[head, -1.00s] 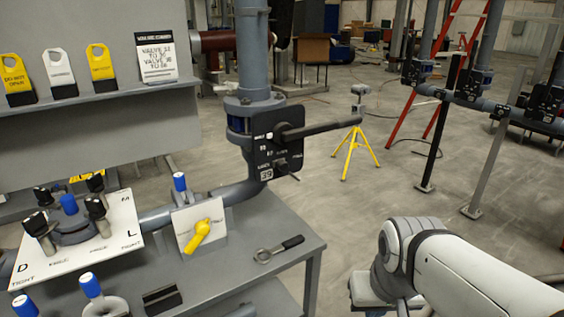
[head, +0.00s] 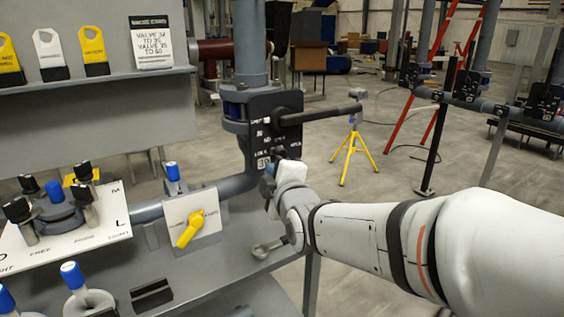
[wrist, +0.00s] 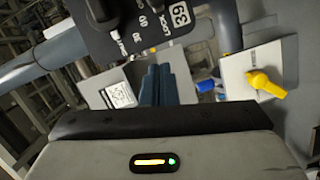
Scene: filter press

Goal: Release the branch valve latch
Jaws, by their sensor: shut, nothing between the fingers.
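The branch valve has a black plate (head: 262,138) on the grey vertical pipe, marked with numbers, LOCK and 39. Its long black lever (head: 320,115) points right. A small dark latch part (head: 281,153) shows low on the plate, partly hidden by my wrist. My gripper (head: 268,184) is just below the plate, mostly hidden by my own arm. In the wrist view my gripper (wrist: 158,78) is shut and empty, its dark blue fingers together below the plate (wrist: 150,28). Whether the fingertips touch the latch cannot be told.
A bench (head: 230,262) lies below, with a yellow-handled valve block (head: 191,222), a wrench (head: 268,247) and a white panel with black knobs (head: 75,243). A tag shelf (head: 110,78) is at upper left. Open floor with a yellow tripod (head: 352,150) lies to the right.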

